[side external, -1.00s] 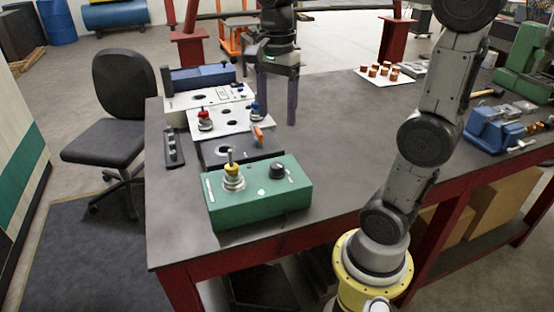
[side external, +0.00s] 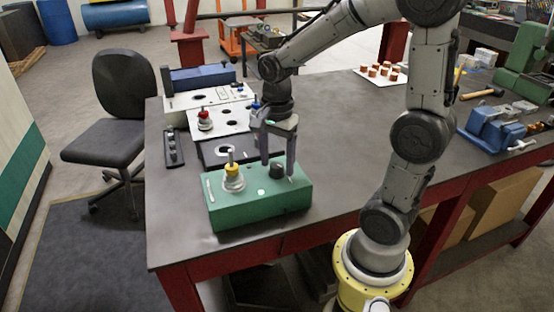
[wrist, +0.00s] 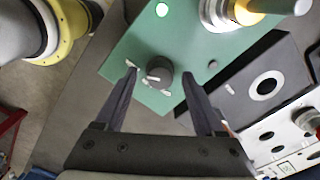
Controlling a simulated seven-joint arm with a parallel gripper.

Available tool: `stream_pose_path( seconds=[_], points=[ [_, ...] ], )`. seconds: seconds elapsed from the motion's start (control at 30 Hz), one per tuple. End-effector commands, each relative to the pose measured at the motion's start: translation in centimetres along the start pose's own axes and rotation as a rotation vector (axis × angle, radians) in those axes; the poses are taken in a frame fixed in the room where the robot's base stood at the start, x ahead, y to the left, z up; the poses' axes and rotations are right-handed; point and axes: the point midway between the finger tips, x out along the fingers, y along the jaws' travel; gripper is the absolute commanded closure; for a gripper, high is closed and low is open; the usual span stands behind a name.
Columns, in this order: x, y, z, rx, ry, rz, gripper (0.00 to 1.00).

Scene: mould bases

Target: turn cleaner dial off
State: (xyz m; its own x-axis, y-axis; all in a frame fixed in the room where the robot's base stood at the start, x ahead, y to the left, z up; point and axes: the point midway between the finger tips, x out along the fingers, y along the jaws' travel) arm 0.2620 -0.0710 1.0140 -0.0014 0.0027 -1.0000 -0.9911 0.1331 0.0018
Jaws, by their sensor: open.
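A green box (side external: 250,208) stands near the table's front left corner. A dark round dial (side external: 277,170) with a white pointer mark sits on its top at the right, and the dial also shows in the wrist view (wrist: 159,73). My gripper (side external: 278,170) is open, its fingers pointing down, one on each side of the dial. In the wrist view the fingertips (wrist: 158,74) flank the dial with a gap on both sides. I cannot tell whether the tips are level with the dial. White marks lie on the box around the dial.
A yellow-topped metal fitting (side external: 232,178) rises from the same box, left of the dial. Behind stand a dark panel (side external: 212,155), a white panel with a red-topped fitting (side external: 205,120), and a blue box (side external: 203,76). The table is clear to the right of the green box.

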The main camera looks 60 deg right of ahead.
Motion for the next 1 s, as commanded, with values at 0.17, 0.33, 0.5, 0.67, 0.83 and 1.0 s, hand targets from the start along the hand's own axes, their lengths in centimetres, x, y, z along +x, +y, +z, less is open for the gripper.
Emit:
stream_pose_path(
  seconds=[0.17, 0.33, 0.5, 0.67, 0.83, 1.0],
  points=[
    [0.00, 0.00, 0.00, 0.000, 0.000, 0.000, 0.29],
    [-0.02, -0.01, 0.00, 0.000, 0.000, 0.000, 0.60],
    [-0.04, -0.01, 0.00, 0.000, 0.000, 0.000, 0.90],
    [-0.05, -0.01, 0.00, 0.000, 0.000, 0.000, 1.00],
    [-0.06, -0.01, 0.00, -0.011, 0.000, -0.001, 1.00],
    [-0.08, -0.01, 0.01, -0.063, 0.002, -0.002, 1.00]
  ],
)
